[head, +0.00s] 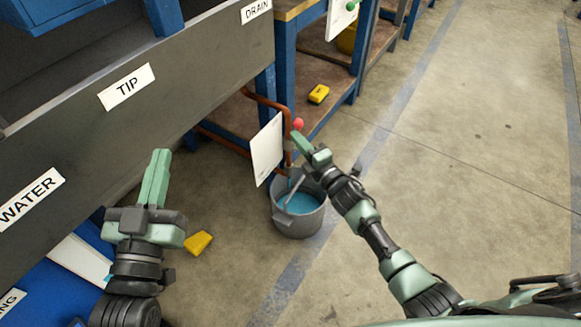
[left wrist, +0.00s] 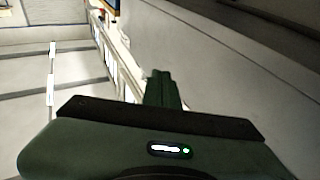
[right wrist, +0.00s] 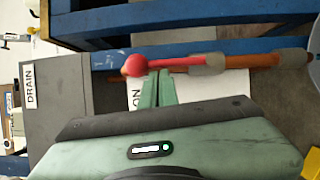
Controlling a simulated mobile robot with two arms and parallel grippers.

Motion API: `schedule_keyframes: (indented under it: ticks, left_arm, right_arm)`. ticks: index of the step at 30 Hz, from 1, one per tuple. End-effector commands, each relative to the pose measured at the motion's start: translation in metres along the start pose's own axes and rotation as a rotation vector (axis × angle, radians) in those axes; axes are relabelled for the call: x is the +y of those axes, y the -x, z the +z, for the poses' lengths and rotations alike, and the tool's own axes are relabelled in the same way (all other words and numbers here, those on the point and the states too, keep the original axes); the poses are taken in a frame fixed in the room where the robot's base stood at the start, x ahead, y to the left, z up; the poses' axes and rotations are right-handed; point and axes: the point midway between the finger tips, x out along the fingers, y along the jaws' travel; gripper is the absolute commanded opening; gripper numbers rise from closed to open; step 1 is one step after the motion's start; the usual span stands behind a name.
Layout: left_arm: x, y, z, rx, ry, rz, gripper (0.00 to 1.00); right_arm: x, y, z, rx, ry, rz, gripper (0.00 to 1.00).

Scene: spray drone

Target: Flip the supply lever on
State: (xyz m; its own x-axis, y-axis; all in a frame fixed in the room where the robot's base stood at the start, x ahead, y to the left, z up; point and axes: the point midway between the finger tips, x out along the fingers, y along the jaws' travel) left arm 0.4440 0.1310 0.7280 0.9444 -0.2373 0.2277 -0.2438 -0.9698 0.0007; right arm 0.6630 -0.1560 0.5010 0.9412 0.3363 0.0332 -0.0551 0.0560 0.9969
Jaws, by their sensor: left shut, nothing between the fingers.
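The supply lever is a red handle with a round red knob (head: 298,123) beside a copper pipe near a white card. In the right wrist view the red handle (right wrist: 188,64) runs in line with the copper pipe, its knob at the left end. My right gripper (head: 298,139) looks shut, its fingertips (right wrist: 159,74) at the handle just beside the knob; whether they touch cannot be told. The white card (head: 267,150) is partly hidden behind the fingers in the right wrist view, with "ON" lettering showing. My left gripper (head: 159,158) is shut and empty in front of the grey trough.
A grey bucket (head: 299,222) with blue liquid stands on the floor under the pipe. The grey trough (head: 190,75) with TIP, WATER and DRAIN labels fills the left. Yellow blocks lie on the floor (head: 198,243) and shelf (head: 318,94). Floor at right is clear.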

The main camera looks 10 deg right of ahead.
Motion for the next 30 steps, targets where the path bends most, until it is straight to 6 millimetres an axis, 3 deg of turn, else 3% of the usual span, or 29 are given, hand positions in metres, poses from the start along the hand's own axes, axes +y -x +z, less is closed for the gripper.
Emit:
schedule_keyframes:
  ticks: [9, 21, 30]
  left_arm:
    - [0.0, 0.0, 0.001, -0.013, 0.0, -0.001, 0.0]
    - [-0.009, 0.019, 0.065, -0.366, -0.007, -0.02, 0.0]
    - [-0.012, 0.03, 0.084, -0.471, -0.009, -0.027, 0.0]
  right_arm:
    - [0.001, 0.004, 0.003, -0.005, 0.001, 0.0, 0.0]
    - [0.001, 0.06, 0.001, -0.002, 0.0, -0.002, 0.0]
    - [0.0, 0.078, 0.0, 0.0, 0.001, 0.001, 0.0]
